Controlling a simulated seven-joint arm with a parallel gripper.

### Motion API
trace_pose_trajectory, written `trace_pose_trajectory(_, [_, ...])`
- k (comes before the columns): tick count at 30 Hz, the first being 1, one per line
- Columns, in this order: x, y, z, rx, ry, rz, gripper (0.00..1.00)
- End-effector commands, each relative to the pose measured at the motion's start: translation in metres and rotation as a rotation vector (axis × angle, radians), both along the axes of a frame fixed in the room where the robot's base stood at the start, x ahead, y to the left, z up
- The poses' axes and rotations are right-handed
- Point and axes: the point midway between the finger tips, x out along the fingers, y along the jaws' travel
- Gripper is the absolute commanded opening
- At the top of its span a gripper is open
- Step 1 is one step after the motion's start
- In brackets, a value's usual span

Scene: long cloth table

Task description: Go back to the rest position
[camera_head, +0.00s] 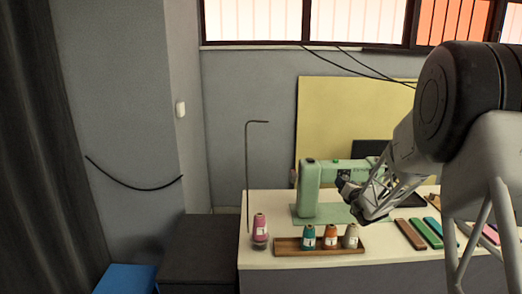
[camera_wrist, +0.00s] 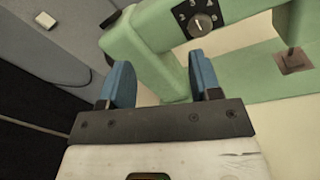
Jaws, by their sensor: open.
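My gripper (camera_wrist: 160,80) is open, its two blue fingers apart with nothing between them but a view of the green sewing machine behind. In the head view my arm comes in from the right, and my gripper (camera_head: 352,198) hangs above the table in front of the green sewing machine (camera_head: 309,188). The machine also fills the top of the wrist view (camera_wrist: 165,60), with a black dial on it. In the head view my gripper and wrist hide part of the machine.
On the table (camera_head: 285,262) a wooden tray (camera_head: 288,246) holds teal, orange and beige thread spools. A pink spool (camera_head: 260,228) stands left of it, near a tall thin hooked rod (camera_head: 247,180). Several flat coloured pieces (camera_head: 410,233) lie at the right, partly behind my arm.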

Motion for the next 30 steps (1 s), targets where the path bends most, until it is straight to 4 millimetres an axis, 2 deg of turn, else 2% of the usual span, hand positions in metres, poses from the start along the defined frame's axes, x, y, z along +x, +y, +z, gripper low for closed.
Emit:
trace_pose_trajectory(1, [-0.006,0.012,0.012,-0.043,-0.006,0.038,0.58])
trace_pose_trajectory(8, [-0.046,0.075,0.055,-0.3,-0.025,0.258,0.58])
trace_pose_trajectory(15, [-0.104,0.136,0.088,-0.589,-0.063,0.497,0.58])
trace_pose_trajectory(24, [-0.192,0.194,0.111,-0.954,-0.133,0.786,0.58])
trace_pose_trajectory(30, [-0.255,0.219,0.117,-1.199,-0.189,0.976,0.58])
